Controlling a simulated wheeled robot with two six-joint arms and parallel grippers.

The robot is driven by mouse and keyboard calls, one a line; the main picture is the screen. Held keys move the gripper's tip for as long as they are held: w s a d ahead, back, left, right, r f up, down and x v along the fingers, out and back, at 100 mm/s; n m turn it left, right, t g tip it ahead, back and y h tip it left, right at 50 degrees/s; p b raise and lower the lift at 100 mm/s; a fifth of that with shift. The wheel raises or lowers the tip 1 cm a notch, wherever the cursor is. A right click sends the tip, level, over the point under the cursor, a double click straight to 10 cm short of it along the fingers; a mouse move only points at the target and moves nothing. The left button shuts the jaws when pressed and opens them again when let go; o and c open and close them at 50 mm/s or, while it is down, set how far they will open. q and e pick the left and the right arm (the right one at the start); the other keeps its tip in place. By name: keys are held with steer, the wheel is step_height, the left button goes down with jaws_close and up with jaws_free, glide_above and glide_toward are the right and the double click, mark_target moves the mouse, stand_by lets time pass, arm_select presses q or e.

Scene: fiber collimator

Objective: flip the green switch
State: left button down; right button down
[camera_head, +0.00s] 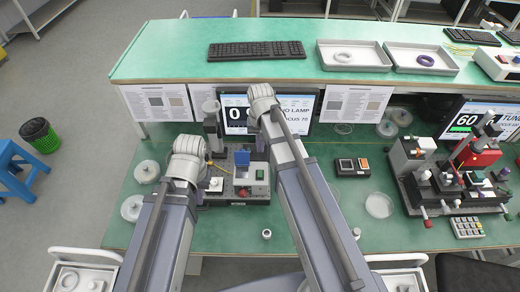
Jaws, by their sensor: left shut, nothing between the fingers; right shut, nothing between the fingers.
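A small green square (260,175), which looks like the green switch, sits on a grey and dark bench device (236,190) in the middle of the green table. A blue block (242,158) stands beside it and a red button (243,193) is below it. My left gripper (205,160) is at the end of the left arm, left of the device, shut and empty. My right gripper (262,108) is at the end of the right arm, above and behind the switch, in front of the monitor, shut and empty. The wrists hide most of both grippers' fingers.
A small box with two square buttons (352,167) lies right of the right arm. A red and black optical rig (455,180) stands further right. A monitor (305,110) stands behind. Round glass dishes (378,204) lie about. The shelf holds a keyboard (256,50) and trays (353,54).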

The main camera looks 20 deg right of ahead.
mark_target(260, 176)
step_height(260, 176, down, 13)
steer(key=b, duration=1.2)
steer(key=shift+r, duration=0.15)
steer(key=shift+w+f+b, duration=0.1)
steer(key=shift+f+b, duration=0.25)
steer(key=shift+r, duration=0.25)
steer(key=shift+s, duration=0.2)
steer(key=shift+s+a, duration=0.25)
steer(key=shift+s, duration=0.55)
steer(key=shift+w+r+p, duration=0.15)
steer(key=shift+r+p, duration=0.05)
steer(key=shift+p, duration=0.25)
